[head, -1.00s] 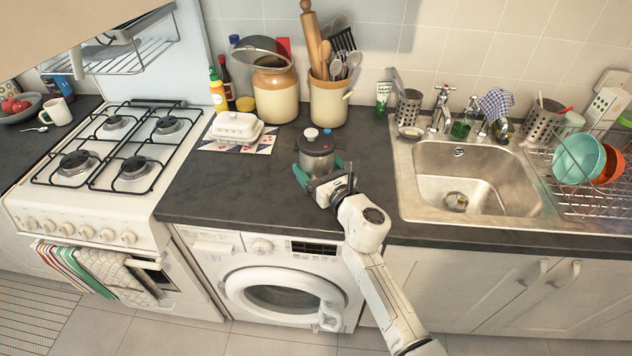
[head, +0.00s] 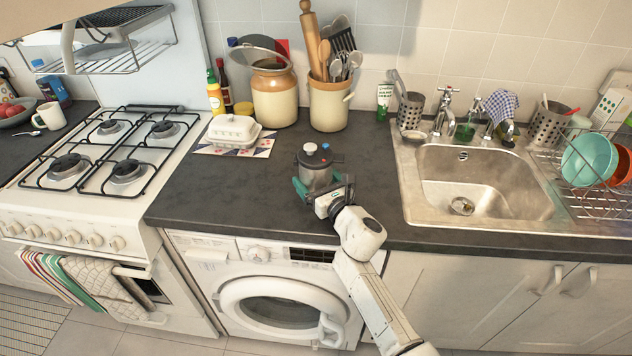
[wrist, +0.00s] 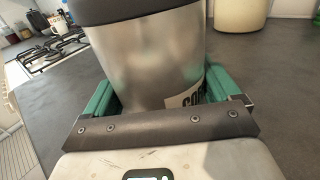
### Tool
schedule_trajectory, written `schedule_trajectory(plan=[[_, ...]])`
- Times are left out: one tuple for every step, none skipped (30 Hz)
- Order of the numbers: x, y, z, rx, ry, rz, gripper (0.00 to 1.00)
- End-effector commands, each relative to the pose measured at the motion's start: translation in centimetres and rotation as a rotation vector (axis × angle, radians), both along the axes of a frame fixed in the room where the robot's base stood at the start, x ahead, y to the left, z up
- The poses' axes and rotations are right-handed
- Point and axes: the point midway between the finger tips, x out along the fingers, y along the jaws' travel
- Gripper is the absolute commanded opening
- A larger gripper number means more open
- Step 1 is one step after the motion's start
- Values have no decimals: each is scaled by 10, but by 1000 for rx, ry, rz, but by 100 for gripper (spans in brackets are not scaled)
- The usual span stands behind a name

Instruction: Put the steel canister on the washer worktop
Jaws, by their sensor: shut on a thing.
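The steel canister (head: 319,171) has a dark lid and stands upright over the dark worktop (head: 240,190) above the washer (head: 275,290). My gripper (head: 318,190) has its green fingers on both sides of it. In the wrist view the canister (wrist: 150,60) fills the middle between the green fingers (wrist: 165,95), with part of a label showing at its lower right. My gripper is shut on it. I cannot tell whether its base touches the worktop.
A butter dish (head: 233,130) stands on a patterned mat at the back left. Two crocks (head: 275,95) stand along the wall. The stove (head: 100,150) is left and the sink (head: 485,185) is right. Bare worktop lies left of the canister.

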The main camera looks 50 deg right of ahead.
Motion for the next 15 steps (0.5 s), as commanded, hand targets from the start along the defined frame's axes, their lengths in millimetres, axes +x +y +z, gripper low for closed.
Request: schedule_trajectory(plan=[[1, 0, 4, -3, -5, 1, 12], [1, 0, 4, -3, -5, 1, 12], [1, 0, 3, -3, -5, 1, 12], [1, 0, 3, -3, -5, 1, 12], [1, 0, 2, -3, -5, 1, 12], [1, 0, 0, -3, -5, 1, 12], [1, 0, 0, -3, -5, 1, 12], [1, 0, -1, -2, -6, 1, 12], [0, 0, -2, 1, 0, 0, 93], [0, 0, -2, 1, 0, 0, 96], [0, 0, -2, 1, 0, 0, 99], [0, 0, -2, 1, 0, 0, 100], [0, 0, -2, 0, 0, 0, 100], [0, 0, -2, 0, 0, 0, 100], [0, 0, -2, 0, 0, 0, 100]])
